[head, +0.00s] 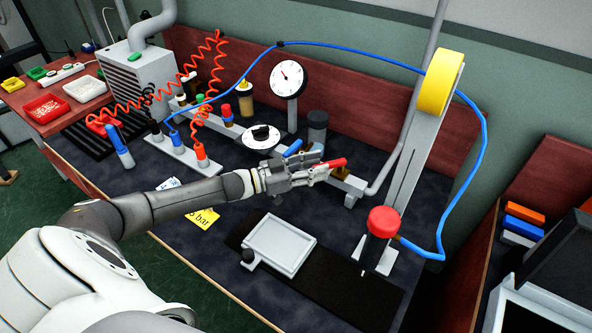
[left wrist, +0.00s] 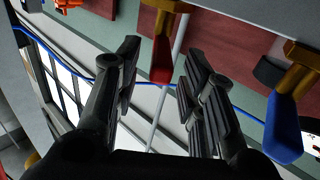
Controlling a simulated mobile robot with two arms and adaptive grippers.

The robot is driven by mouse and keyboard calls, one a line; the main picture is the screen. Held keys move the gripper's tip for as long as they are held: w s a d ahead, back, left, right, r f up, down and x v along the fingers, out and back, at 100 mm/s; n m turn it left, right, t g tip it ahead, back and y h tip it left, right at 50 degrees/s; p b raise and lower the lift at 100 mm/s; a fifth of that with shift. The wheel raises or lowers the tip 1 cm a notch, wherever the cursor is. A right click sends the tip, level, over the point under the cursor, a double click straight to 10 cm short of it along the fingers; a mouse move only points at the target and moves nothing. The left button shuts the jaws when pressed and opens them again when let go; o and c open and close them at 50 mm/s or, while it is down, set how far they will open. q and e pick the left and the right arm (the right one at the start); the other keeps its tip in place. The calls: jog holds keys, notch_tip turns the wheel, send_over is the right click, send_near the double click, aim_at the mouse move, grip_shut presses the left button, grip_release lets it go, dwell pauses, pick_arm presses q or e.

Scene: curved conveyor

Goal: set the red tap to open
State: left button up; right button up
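The red tap's lever (head: 334,162) sticks out just beyond my left gripper in the head view. In the left wrist view the red lever (left wrist: 161,62) hangs from a brass body (left wrist: 165,8) between the fingertips, with space on both sides. My left gripper (head: 318,173) is open and appears empty; its two dark fingers also show in the left wrist view (left wrist: 160,68). The gripper hides part of the tap's body in the head view. My right gripper is not in view.
A blue tap lever (head: 293,147) is beside the gripper; it also shows in the left wrist view (left wrist: 284,130). A round gauge (head: 288,79) and a dark jar (head: 317,125) stand behind. A grey tray (head: 279,247) lies in front. A red knob (head: 384,221) is at right.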

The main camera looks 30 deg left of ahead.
pick_arm(q)
jog(key=shift+v, duration=2.95)
jog(key=shift+c, duration=0.5)
